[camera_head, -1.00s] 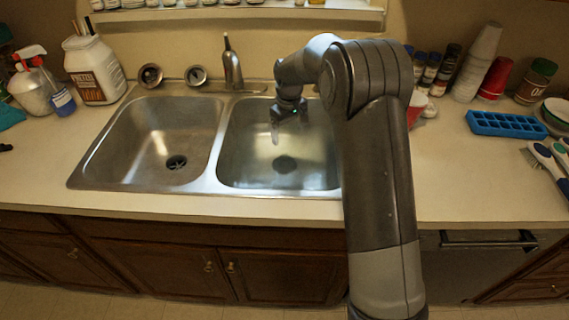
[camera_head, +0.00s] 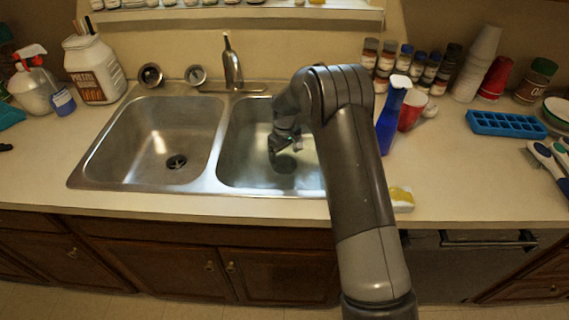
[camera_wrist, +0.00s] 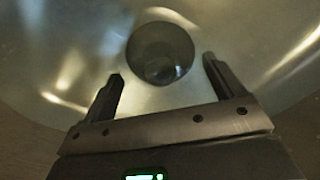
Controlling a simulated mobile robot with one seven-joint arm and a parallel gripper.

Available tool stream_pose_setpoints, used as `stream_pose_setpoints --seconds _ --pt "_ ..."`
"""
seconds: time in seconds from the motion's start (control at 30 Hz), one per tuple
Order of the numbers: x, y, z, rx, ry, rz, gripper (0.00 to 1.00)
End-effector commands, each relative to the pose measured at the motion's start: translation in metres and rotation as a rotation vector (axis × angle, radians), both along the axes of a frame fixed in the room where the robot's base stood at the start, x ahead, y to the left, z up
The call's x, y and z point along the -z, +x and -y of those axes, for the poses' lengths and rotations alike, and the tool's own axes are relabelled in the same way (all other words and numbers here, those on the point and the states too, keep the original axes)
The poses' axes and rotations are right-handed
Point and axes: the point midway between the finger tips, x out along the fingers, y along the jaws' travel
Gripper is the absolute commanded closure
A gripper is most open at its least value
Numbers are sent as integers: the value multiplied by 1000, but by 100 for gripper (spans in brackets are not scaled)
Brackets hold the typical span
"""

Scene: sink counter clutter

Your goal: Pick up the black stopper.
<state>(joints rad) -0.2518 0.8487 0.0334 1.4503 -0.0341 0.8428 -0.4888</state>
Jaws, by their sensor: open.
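A dark round disc, which looks like the black stopper (camera_wrist: 160,50), lies at the bottom of the right sink basin (camera_head: 238,150). In the wrist view it sits just ahead of and between my fingertips, apart from both. In the head view it is a dark patch (camera_head: 285,166) below my gripper (camera_head: 288,146). My gripper also shows in the wrist view (camera_wrist: 162,69), open and empty, its two fingers spread wider than the disc. I cannot tell the exact height of the fingers above the disc.
The left basin (camera_head: 130,140) holds only a drain. The divider and basin walls surround my gripper. The faucet (camera_head: 232,65) stands behind.

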Motion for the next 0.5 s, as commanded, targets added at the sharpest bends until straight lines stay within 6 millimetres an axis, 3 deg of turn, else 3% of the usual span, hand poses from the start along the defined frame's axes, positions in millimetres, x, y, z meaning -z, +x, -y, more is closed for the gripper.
stream_pose_setpoints --seconds 0.13,0.37,0.5 --pt "21 0 0 0 0 -1 13" --pt "23 0 0 0 0 0 13" --pt "23 0 0 0 0 0 23"
